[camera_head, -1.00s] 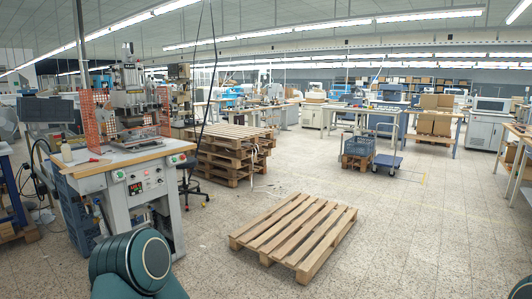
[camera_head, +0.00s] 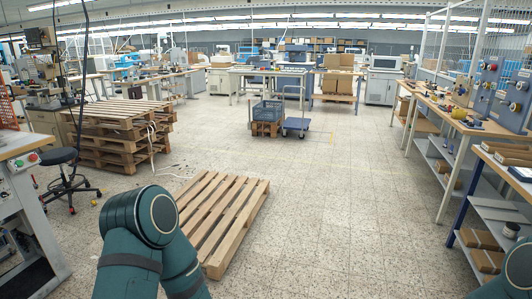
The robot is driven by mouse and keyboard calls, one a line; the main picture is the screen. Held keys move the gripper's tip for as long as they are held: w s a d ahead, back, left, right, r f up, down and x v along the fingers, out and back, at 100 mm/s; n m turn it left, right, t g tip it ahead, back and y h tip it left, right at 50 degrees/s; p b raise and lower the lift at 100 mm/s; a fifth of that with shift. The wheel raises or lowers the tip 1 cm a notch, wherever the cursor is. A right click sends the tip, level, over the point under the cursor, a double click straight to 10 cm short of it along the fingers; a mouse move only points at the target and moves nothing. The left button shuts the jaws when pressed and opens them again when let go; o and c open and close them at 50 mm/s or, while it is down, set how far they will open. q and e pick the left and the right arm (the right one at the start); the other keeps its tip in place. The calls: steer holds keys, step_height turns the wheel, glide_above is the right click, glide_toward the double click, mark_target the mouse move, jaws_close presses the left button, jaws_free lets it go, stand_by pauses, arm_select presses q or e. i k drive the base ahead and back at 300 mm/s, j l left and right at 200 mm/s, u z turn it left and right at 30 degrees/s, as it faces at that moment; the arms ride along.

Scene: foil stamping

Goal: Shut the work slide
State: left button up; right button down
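The work slide is outside the view. Only the right end of the stamping machine's bench (camera_head: 18,143) shows at the left edge, with a red and a green button on its front. A bit of orange mesh guard (camera_head: 7,108) stands above it. Teal links of my own arms show at the bottom centre and the bottom right corner. Neither of my grippers is in view, so their state is hidden.
A wooden pallet (camera_head: 222,222) lies on the floor ahead. A pallet stack (camera_head: 118,135) and a black stool (camera_head: 58,158) stand beside the bench. A blue crate (camera_head: 267,110) and trolley (camera_head: 297,125) stand farther back. Workbenches (camera_head: 455,122) line the right. The centre-right floor is clear.

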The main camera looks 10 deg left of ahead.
mark_target(31, 94)
steer(key=i+l, duration=0.1)
steer(key=i, duration=1.4)
steer(key=i+l, duration=0.1)
steer(key=i, duration=1.4)
steer(key=i+u, duration=0.2)
steer(key=i, duration=0.55)
steer(key=i+l+u, duration=0.15)
steer(key=i, duration=0.55)
steer(key=i+z, duration=0.2)
steer(key=i, duration=0.55)
steer(key=i+j+z, duration=0.2)
steer(key=i, duration=2)
steer(key=i+u, duration=0.2)
steer(key=i, duration=0.25)
steer(key=i+l+u, duration=0.25)
steer(key=i, duration=0.15)
steer(key=i+u, duration=0.2)
steer(key=i, duration=0.25)
steer(key=i+j+u, duration=0.1)
steer(key=u, duration=0.4)
steer(key=i+l+u, duration=0.1)
steer(key=i+u, duration=0.45)
steer(key=u, duration=0.4)
steer(key=i+j+u, duration=0.15)
steer(key=i+u, duration=0.25)
steer(key=i, duration=0.2)
steer(key=i+u, duration=0.4)
steer(key=i, duration=0.2)
